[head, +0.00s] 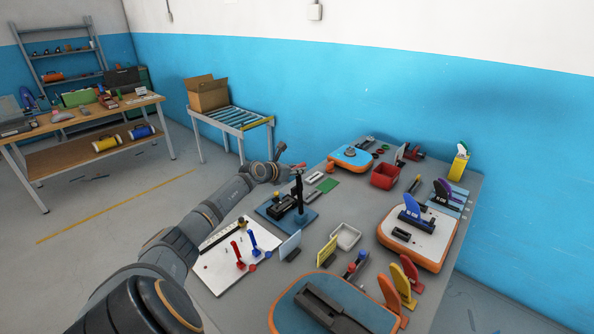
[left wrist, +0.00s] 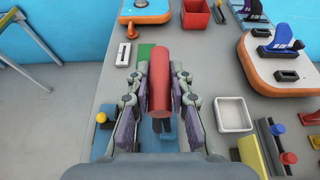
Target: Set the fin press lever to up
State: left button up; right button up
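A black press (head: 285,206) on a blue base (head: 267,212) stands on the near part of the grey table. Its black upright (head: 299,190) has a red grip (head: 299,165) at the top, which I take to be the fin press lever. In the left wrist view the red grip (left wrist: 160,85) points toward the camera between the fingers of my left gripper (left wrist: 160,72). The gripper is open, with one finger on each side of the grip. Whether the fingertips touch it is unclear. The press base is mostly hidden behind my gripper there. My right gripper is not in view.
A white board (head: 218,268) with red and blue levers lies left of the press. A white tray (head: 346,236), small upright panels and an orange-edged board (head: 440,222) lie right. A red bin (head: 385,176) stands farther back. A roller conveyor (head: 232,120) stands beyond the table.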

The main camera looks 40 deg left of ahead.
pick_arm(q)
jog(key=o, duration=0.4)
jog(key=shift+d+r, duration=0.1)
jog(key=shift+d, duration=0.1)
notch_tip(320, 180, up, 10)
jog(key=shift+r, duration=0.1)
dwell(0.5)
